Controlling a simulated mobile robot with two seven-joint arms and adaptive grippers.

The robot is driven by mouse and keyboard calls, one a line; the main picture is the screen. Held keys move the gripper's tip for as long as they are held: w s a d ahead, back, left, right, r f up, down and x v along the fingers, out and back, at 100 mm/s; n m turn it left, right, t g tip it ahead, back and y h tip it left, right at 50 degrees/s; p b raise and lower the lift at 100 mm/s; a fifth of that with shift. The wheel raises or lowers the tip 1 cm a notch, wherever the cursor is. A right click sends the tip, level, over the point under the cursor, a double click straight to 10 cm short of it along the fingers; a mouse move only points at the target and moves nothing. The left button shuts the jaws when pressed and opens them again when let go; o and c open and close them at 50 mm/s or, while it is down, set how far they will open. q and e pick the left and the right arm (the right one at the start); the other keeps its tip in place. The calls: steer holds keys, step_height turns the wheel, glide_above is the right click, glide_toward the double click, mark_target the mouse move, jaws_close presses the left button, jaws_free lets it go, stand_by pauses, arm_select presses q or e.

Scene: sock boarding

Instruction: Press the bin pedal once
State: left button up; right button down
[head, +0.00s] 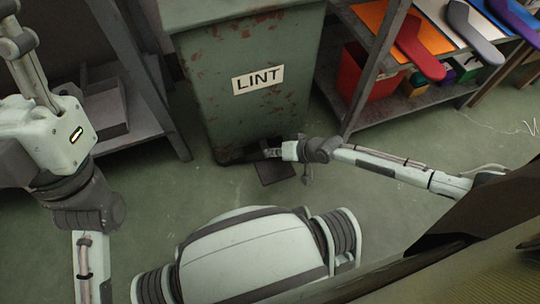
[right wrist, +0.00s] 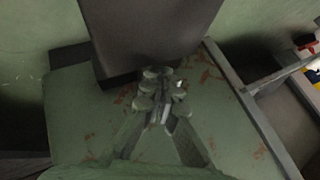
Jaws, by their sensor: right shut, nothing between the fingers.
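The green bin (head: 225,85), worn with rust patches and labelled LINT, stands upright at the top middle of the head view. Its dark flat pedal (head: 275,173) sticks out at the foot of the front side. My right gripper (head: 268,152) is shut and empty, between the bin's front and the pedal's outer edge, over the pedal's inner part. In the right wrist view the shut fingers (right wrist: 161,77) overlap the edge of the dark pedal (right wrist: 150,30); I cannot tell whether they touch it. The rusty bin wall (right wrist: 85,105) shows below. My left gripper is not in view.
A shelf rack (head: 440,97) stands right of the bin, with a red container (head: 362,72) on its lower level and coloured sock boards (head: 424,42) above. A dark shelf (head: 135,125) stands to the left. The green floor before the pedal is clear.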

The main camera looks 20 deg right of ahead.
mark_target(275, 161)
steer(key=shift+s+f, duration=0.55)
steer(key=shift+f, duration=0.25)
steer(key=shift+s+f+b, duration=0.1)
steer(key=shift+f+b, duration=0.85)
steer(key=shift+b, duration=0.05)
steer(key=shift+r, duration=0.1)
stand_by(0.5)
step_height(275, 161, up, 3)
steer(key=p, duration=0.3)
steer(key=shift+r+p, duration=0.6)
steer(key=shift+w+r, duration=0.15)
steer(key=shift+w, duration=0.1)
steer(key=shift+r, duration=0.1)
steer(key=r+p, duration=0.4)
steer(key=r, duration=0.1)
steer(key=shift+w+p, duration=0.25)
steer(key=shift+p, duration=0.15)
